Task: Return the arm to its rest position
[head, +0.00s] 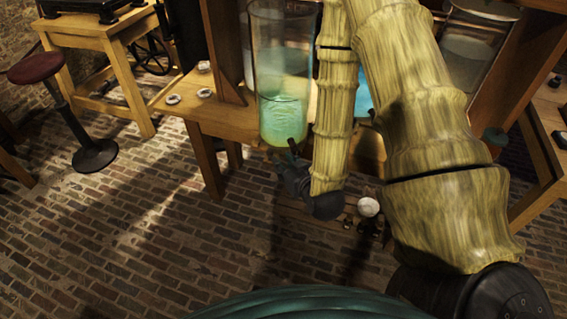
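My arm, with its pale ribbed links, rises from the lower right, bends at the top and comes down in front of the bench. My gripper (284,152) is dark and small, at the low end of the arm. It points up and to the left, just in front of the lower part of a tall glass jar (281,75) with green liquid. Whether it touches the jar I cannot tell. Its fingers are too small and dark to show if they are open, and I see nothing clearly held.
The wooden bench (215,118) carries the jar and small pale discs (204,93). Another glass jar (468,50) stands at right, and blue liquid shows behind my arm. A red-topped stool (36,68) and a wooden table (95,30) stand at left. The brick floor (110,240) is clear at lower left.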

